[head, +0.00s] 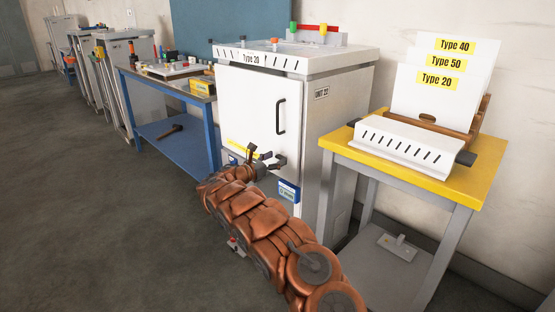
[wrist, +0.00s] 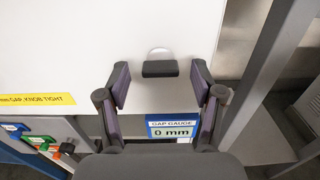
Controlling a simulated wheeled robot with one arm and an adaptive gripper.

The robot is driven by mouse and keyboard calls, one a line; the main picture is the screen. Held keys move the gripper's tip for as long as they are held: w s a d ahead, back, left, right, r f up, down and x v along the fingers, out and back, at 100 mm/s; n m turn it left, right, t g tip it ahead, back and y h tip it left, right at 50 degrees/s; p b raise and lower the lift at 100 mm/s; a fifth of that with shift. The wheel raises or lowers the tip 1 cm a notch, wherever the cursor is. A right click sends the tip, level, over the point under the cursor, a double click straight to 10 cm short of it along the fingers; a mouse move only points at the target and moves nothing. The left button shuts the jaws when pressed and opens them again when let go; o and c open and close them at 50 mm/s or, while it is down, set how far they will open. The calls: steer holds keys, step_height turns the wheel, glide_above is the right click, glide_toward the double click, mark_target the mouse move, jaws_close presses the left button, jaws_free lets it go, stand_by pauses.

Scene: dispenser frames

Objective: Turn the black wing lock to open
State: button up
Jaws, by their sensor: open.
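The black wing lock (wrist: 160,69) is a short dark bar on a pale round plate, set on the white cabinet door. It lies horizontal in the wrist view. My gripper (wrist: 159,84) is open, with one dark finger to the left and one to the right of the lock, slightly lower in the picture. Neither finger visibly touches it; the depth gap to the door is unclear. In the head view my gripper (head: 267,156) is in front of the lower part of the white cabinet (head: 255,105), and I cannot make out the lock there.
A gauge reading 0 mm (wrist: 170,131) sits below the lock. A black door handle (head: 280,116) is above my gripper. A yellow-topped table (head: 465,185) with Type cards stands at the right, and a blue workbench (head: 175,145) at the left. Open floor lies at the left.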

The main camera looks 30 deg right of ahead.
steer(key=shift+w+d, duration=0.15)
steer(key=shift+d, duration=0.55)
steer(key=shift+c, duration=0.3)
steer(key=c, duration=1.1)
steer(key=shift+f+m+b, duration=0.15)
steer(key=shift+m+b, duration=0.25)
steer(key=shift+b, duration=0.2)
steer(key=shift+s+f+m+b, duration=0.1)
steer(key=shift+s+m+b, duration=0.05)
steer(key=shift+m+b, duration=4.3)
steer(key=shift+s+f+m+b, duration=0.1)
steer(key=shift+m+b, duration=3.95)
steer(key=shift+b, duration=0.8)
steer(key=shift+d, duration=0.1)
